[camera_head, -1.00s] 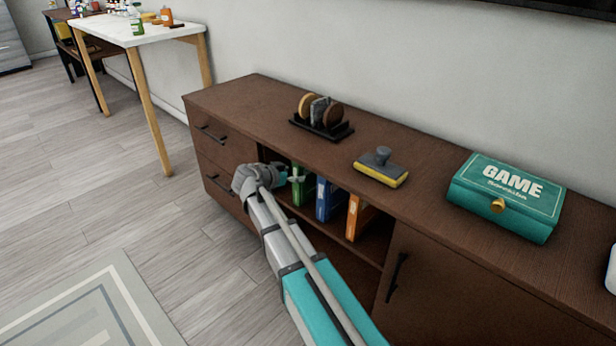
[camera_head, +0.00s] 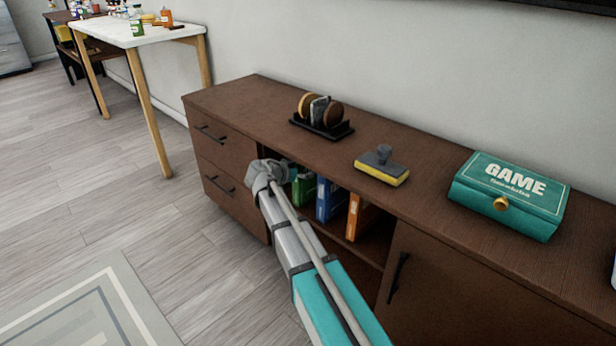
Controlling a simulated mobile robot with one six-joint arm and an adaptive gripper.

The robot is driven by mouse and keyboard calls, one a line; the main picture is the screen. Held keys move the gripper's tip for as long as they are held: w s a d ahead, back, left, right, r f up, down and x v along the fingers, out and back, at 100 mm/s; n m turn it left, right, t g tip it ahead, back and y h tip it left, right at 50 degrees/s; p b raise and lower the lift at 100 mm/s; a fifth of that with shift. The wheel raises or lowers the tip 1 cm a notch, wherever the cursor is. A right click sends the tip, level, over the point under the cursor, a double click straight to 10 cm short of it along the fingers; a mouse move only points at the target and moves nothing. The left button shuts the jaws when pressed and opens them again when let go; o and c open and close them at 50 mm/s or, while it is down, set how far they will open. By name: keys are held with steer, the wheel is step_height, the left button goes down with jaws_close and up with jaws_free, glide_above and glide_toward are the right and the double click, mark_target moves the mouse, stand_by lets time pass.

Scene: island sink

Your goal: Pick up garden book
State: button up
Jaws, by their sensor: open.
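Several upright books stand in the open shelf of the brown cabinet: a green book (camera_head: 303,189), a blue book (camera_head: 328,199) and an orange book (camera_head: 359,217). I cannot read their titles, so I cannot tell from lettering which is the garden book; the green one is partly hidden. My gripper (camera_head: 284,172) is at the shelf opening, at the left end of the row, beside the green book. My own wrist hides most of it, and no book is visibly held.
The cabinet top (camera_head: 232,98) overhangs the shelf close above my gripper. On it are a coaster holder (camera_head: 322,128), a yellow-grey sponge brush (camera_head: 382,167) and a teal game box (camera_head: 508,195). Drawers (camera_head: 220,160) lie left of the shelf, a door (camera_head: 440,285) right. Floor in front is clear.

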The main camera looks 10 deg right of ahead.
stand_by(0.4)
jaws_close()
